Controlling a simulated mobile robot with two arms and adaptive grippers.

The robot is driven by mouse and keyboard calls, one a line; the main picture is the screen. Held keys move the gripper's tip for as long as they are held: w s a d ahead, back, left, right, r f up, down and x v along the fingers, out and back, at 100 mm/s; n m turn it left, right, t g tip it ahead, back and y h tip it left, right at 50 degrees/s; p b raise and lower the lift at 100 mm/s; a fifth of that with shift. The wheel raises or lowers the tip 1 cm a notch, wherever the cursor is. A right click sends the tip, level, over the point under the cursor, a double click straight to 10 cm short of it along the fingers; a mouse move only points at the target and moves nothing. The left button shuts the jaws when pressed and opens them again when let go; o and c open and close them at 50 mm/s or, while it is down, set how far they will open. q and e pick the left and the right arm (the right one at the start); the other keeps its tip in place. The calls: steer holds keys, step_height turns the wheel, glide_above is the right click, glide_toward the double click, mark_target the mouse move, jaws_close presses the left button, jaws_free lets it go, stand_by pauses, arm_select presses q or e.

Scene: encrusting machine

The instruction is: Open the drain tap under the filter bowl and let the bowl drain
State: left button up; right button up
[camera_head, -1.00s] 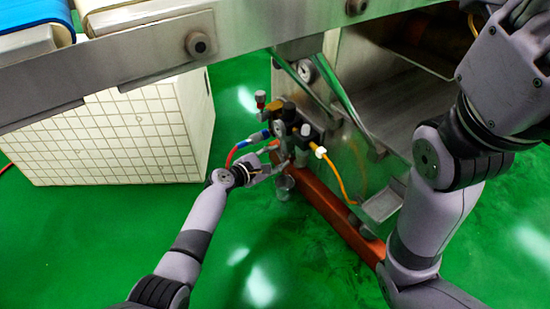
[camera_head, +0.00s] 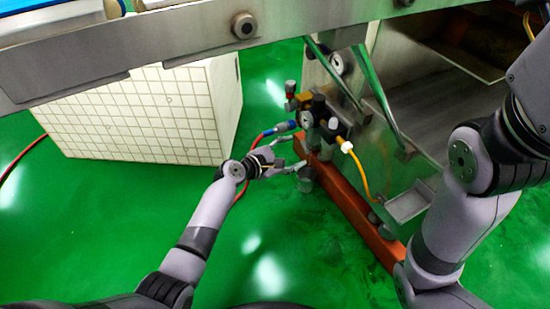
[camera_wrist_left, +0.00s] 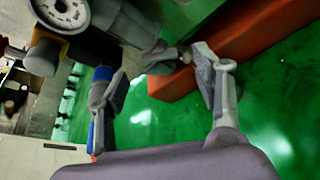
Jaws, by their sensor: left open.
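The air unit with its round gauge (camera_head: 305,118) hangs on the side of the steel machine. The grey filter bowl (camera_wrist_left: 118,25) shows at the top of the left wrist view, beside the gauge. A small grey fitting (camera_wrist_left: 160,58), seemingly the drain tap, sits below the bowl, between my fingers in that picture. I cannot tell its setting. My left gripper (camera_head: 290,160) is open, its fingers apart just left of and below the unit; it also shows in the left wrist view (camera_wrist_left: 160,85). No grip on the tap is visible. My right gripper is outside the views.
A small grey cup (camera_head: 306,181) is below the unit, by the orange beam (camera_head: 350,205). A red hose with a blue fitting (camera_head: 284,127) and a yellow hose (camera_head: 360,170) leave the unit. A steel rail (camera_head: 200,62) crosses above.

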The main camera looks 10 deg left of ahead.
arm_select(q)
steer(key=v, duration=0.8)
steer(key=shift+d, duration=0.1)
